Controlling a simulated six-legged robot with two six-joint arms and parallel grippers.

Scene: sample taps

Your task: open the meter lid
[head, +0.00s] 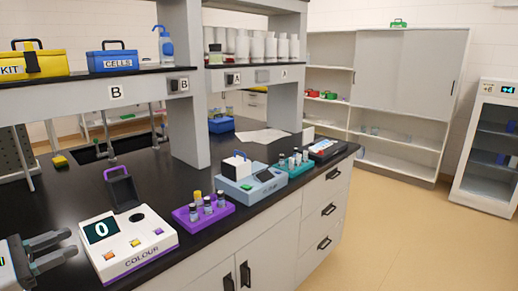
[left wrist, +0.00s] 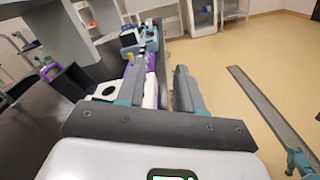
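The white colour meter (head: 130,245) stands on the black bench at the front left, its display reading 0. Its dark lid (head: 122,192) stands raised behind the meter's round dark well (head: 137,217), with a purple handle (head: 111,172) at its top. In the left wrist view the lid (left wrist: 72,82) shows left of the fingers, and the meter (left wrist: 106,90) is partly hidden behind the left finger. My left gripper (head: 73,242) is open and empty, just left of the meter and apart from the lid. My right gripper is not in view.
A purple rack (head: 203,212) of vials stands right of the meter. Beyond it are a blue-grey device (head: 250,186) with a white lid and a teal rack (head: 291,167). Shelf posts rise from the bench behind. The floor (head: 390,235) to the right is clear.

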